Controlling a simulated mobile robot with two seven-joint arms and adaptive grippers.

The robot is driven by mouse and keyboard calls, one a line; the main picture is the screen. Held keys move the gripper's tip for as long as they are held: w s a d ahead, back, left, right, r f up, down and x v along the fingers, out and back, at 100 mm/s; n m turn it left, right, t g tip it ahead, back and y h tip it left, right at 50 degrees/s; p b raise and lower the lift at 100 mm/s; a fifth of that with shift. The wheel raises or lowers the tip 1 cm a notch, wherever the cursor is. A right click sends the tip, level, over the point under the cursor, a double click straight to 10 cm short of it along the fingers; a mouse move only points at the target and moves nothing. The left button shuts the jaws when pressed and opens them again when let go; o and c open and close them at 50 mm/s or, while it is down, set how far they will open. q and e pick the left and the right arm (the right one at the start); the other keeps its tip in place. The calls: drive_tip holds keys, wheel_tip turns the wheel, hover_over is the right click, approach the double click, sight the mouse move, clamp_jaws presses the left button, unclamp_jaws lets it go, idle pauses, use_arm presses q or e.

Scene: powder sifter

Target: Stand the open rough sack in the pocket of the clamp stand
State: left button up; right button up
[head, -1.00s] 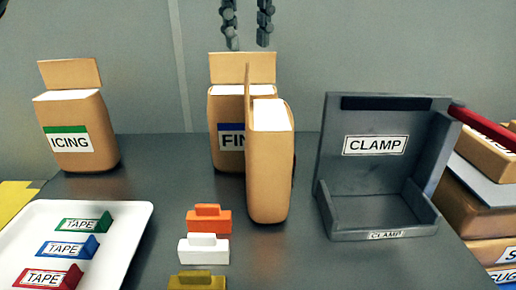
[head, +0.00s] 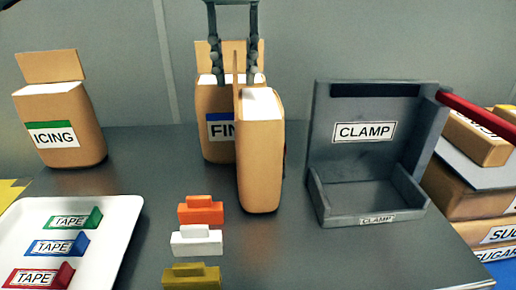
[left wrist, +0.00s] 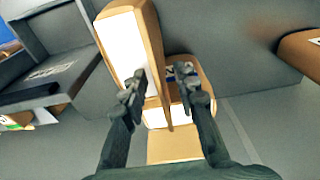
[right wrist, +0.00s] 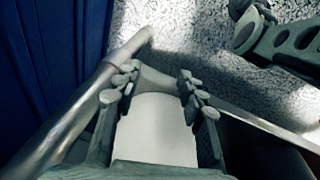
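A tan open sack (head: 260,150) with a white top stands upright and edge-on in the middle of the table; no label shows on its visible side. The sack labelled "FIN…" (head: 217,143) stands behind it, partly covered. My left gripper (head: 234,76) points down with fingers apart, one each side of the front sack's raised flap. In the left wrist view, the gripper (left wrist: 158,82) also has the flap between its fingers, with no clear contact. The grey clamp stand (head: 328,160), with an empty pocket, is to the right. My right gripper (right wrist: 160,78) is open, away from the table.
An "ICING" sack (head: 85,135) stands at left. A white tray (head: 125,225) holds several tape blocks. Orange (head: 201,213), white (head: 196,242) and yellow (head: 192,277) blocks stand in front. Stacked sugar packs (head: 460,190) and a red bar (head: 475,115) are right of the stand.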

use_arm(q)
drive_tip(key=shift+f, duration=0.2)
idle(0.5)
drive_tip(key=shift+c, duration=0.6)
clamp_jaws()
drive_tip(key=shift+r, duration=0.1)
